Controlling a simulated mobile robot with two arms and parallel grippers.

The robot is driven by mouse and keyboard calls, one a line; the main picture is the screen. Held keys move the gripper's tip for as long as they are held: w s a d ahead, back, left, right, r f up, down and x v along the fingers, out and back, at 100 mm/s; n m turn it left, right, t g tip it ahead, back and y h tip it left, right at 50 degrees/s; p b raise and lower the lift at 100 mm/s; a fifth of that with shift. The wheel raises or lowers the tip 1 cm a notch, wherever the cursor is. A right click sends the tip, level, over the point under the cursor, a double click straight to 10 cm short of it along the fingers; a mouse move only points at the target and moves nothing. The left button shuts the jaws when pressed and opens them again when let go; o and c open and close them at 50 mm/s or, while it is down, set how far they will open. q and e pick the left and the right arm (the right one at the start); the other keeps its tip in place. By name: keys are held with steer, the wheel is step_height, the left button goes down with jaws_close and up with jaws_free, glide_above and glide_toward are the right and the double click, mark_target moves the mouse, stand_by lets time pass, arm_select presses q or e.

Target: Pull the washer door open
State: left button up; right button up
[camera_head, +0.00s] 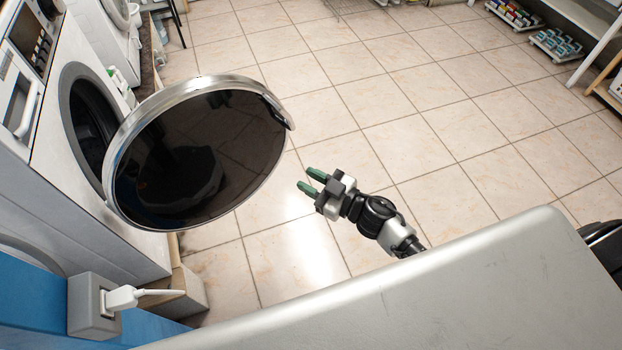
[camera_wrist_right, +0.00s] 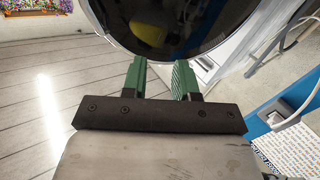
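The washer (camera_head: 48,70) stands at the left in the head view. Its round door (camera_head: 200,160), dark glass with a silver rim, stands swung out, and the dark drum opening (camera_head: 90,125) shows behind it. My right gripper (camera_head: 307,180) is to the right of the door, apart from it, with its green fingers spread and nothing between them. In the right wrist view the open fingers (camera_wrist_right: 162,75) point toward the door (camera_wrist_right: 165,20), whose rim curves just beyond the tips. My left gripper is not in the head view.
A wall socket with a white plug (camera_head: 122,298) is at the lower left, by a blue panel (camera_head: 40,310). Another white machine (camera_head: 112,30) stands behind the washer. Shelves with small coloured goods (camera_head: 513,14) are at the far right. The tiled floor (camera_head: 420,110) between is clear.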

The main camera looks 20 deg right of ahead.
jaws_close()
stand_by(0.3)
stand_by(0.9)
steer(key=shift+o, duration=0.4)
jaws_free()
steer(key=shift+s, duration=0.1)
steer(key=b+v, duration=0.2)
steer(key=v, duration=0.8)
steer(key=shift+s+d, duration=0.25)
steer(key=shift+d, duration=0.05)
